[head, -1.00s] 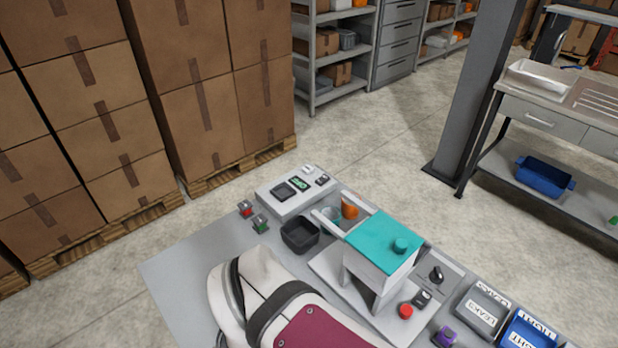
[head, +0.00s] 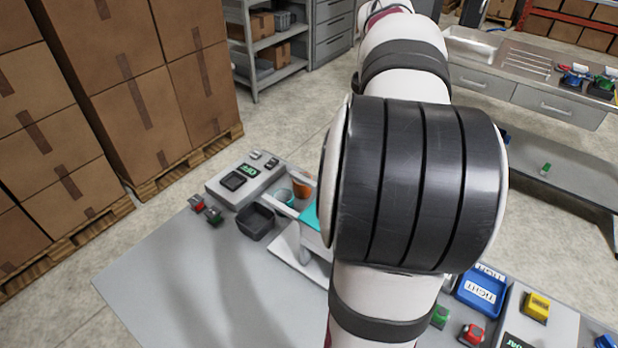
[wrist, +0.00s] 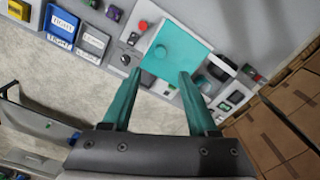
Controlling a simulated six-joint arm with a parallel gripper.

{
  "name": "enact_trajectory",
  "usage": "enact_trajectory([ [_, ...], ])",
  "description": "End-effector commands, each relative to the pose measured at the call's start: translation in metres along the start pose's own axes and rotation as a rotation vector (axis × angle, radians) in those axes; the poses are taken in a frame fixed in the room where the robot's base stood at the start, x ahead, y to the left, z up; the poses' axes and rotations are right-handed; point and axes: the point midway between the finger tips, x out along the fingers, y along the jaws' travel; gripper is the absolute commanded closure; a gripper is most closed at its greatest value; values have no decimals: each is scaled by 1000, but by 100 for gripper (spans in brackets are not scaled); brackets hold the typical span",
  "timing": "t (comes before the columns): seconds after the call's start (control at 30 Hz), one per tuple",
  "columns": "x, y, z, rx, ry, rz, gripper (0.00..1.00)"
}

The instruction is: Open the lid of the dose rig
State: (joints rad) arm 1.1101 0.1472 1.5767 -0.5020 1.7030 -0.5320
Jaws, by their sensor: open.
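In the head view only a thin strip of the lid (head: 311,222) and part of the rig's white base (head: 290,252) show; my arm hides the rest. My gripper (wrist: 160,74) has teal fingers spread apart, with nothing between them. In the wrist view its fingertips overlap the near edge of the lid, with the knob beyond them. I cannot tell the height between them. The gripper is hidden in the head view.
A dark open bin (head: 256,222) and a white panel with a green display (head: 247,178) are left of the rig. An orange cup (head: 303,187) stands behind it. A red button (wrist: 143,25) and blue tray (wrist: 62,24) are beside it. The front-left tabletop is bare.

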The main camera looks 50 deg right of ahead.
Motion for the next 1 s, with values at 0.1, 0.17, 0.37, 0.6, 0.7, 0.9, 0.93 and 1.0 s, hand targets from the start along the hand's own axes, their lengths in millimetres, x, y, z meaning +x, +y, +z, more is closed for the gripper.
enact_trajectory([
  [0.1, 37, 0, 2, 0, -6, 0, 41],
  [0.17, 55, 0, 1, 0, -5, 0, 41],
  [0.37, 95, -1, 1, 1, -2, -1, 41],
  [0.6, 110, -1, 0, 0, 1, 0, 41],
  [0.7, 111, -1, 0, 0, 1, 0, 41],
  [0.9, 110, -1, 0, 0, 1, -1, 57],
  [0.93, 110, -1, 0, 0, 1, -1, 62],
  [1.0, 110, -1, 0, 0, 1, -1, 75],
])
